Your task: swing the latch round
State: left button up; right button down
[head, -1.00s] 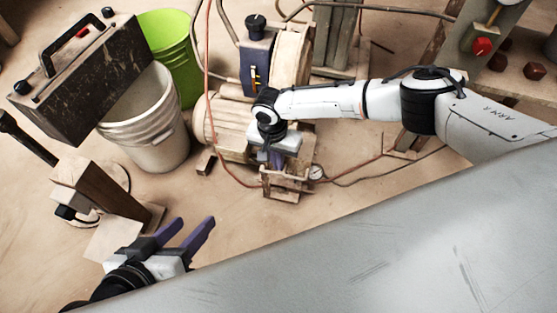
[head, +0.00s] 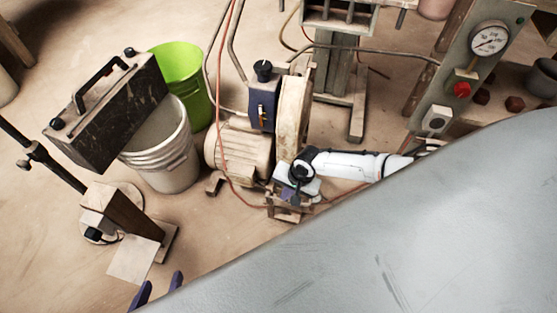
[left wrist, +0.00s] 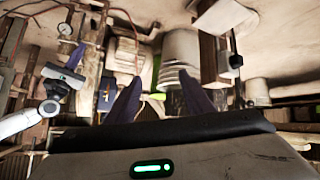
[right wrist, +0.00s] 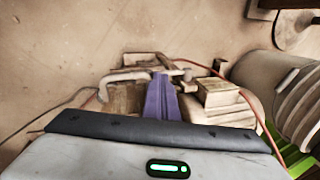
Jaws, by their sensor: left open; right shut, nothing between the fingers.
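My right gripper (head: 289,194) is shut and empty, low at a small wooden fixture (head: 285,214) in front of the motor.
A motor (head: 238,148) with a blue switch box (head: 262,105) stands behind the fixture. A white bucket (head: 172,160), a green bucket (head: 183,72) and a wooden post (head: 118,212) stand left. A panel with a gauge (head: 489,38) is right. A red cord (head: 222,150) runs close by.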

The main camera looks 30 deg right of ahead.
aim_at(288, 201)
pick_arm(q)
jog(key=shift+r, duration=0.1)
pick_arm(e)
jog(key=shift+r, duration=0.1)
jog(key=shift+r+p, duration=0.75)
jog(key=shift+p, duration=0.2)
pick_arm(q)
jog(key=shift+r, duration=0.8)
jog(key=shift+m+g, duration=0.3)
jog(key=shift+m, duration=0.1)
jog(key=r+p, duration=0.2)
jog(key=p, duration=0.1)
jog(key=r+p, duration=0.1)
jog(key=p, duration=0.3)
jog(key=r+p, duration=0.2)
jog(key=p, duration=0.1)
jog(key=shift+a+r+p, duration=0.3)
jog(key=shift+a+p, duration=0.05)
pick_arm(e)
jog(key=a+v, duration=0.1)
jog(key=v, duration=0.8)
jog(key=shift+w+r, duration=0.35)
jog(key=shift+r, duration=0.2)
jog(key=shift+a, duration=0.1)
